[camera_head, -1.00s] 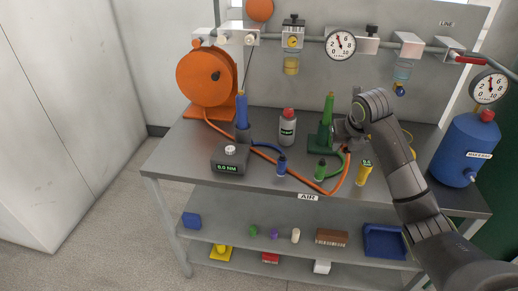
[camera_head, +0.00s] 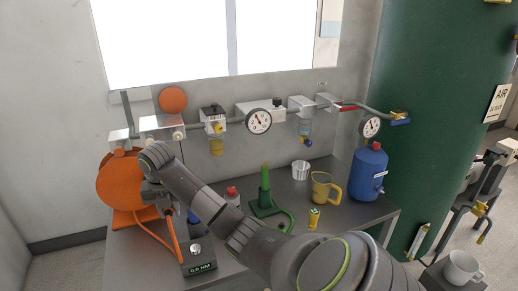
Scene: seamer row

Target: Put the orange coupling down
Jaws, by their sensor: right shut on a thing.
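My right gripper (camera_head: 157,196) is at the left of the bench, in front of the orange hose reel (camera_head: 118,190). It is shut on the orange coupling, which is mostly hidden by the fingers and wrist. The orange hose (camera_head: 152,234) hangs from the reel in a loop toward the bench's front and rises to the gripper. The gripper is above the bench top (camera_head: 341,213) and appears close to the reel. My left gripper is not in view.
The torque tester (camera_head: 199,258) and a blue-handled tool (camera_head: 193,216) are just right of the gripper. A green stand (camera_head: 264,201), yellow jug (camera_head: 324,188), metal cup (camera_head: 301,170) and blue tank (camera_head: 368,174) stand farther right. Pipework with gauges (camera_head: 258,121) runs along the back.

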